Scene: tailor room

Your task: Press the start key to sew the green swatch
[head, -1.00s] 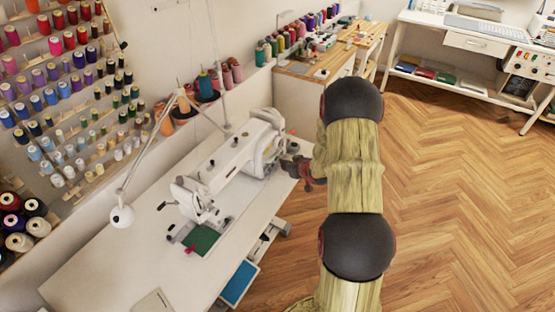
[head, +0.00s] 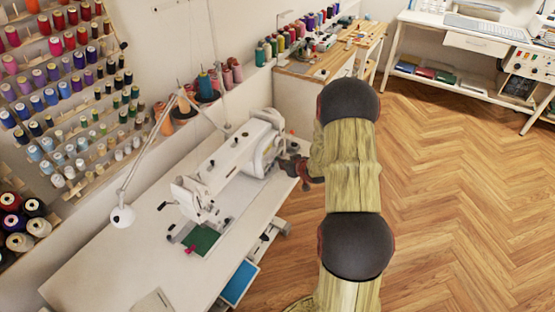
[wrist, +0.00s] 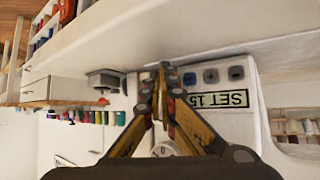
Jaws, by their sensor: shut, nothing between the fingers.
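The green swatch (head: 201,239) lies flat under the head of the white sewing machine (head: 232,160) in the head view. My gripper (head: 289,164) is at the right end of the machine, its tips partly hidden there. In the wrist view my gripper (wrist: 163,72) is shut and empty, its fingertips together in front of the machine's control panel (wrist: 243,127). The panel has a plus key (wrist: 211,75), a minus key (wrist: 236,73), another round key (wrist: 190,78) nearest the fingertips, and a "SET 15" display (wrist: 219,99). I cannot tell whether the fingertips touch the panel; the fingers may hide other keys.
The white table (head: 110,267) carries the machine, with a lamp (head: 122,215) at its left. Thread racks (head: 75,100) line the wall. A wooden-topped cabinet (head: 310,70) stands behind. Open wooden floor (head: 460,190) lies to the right.

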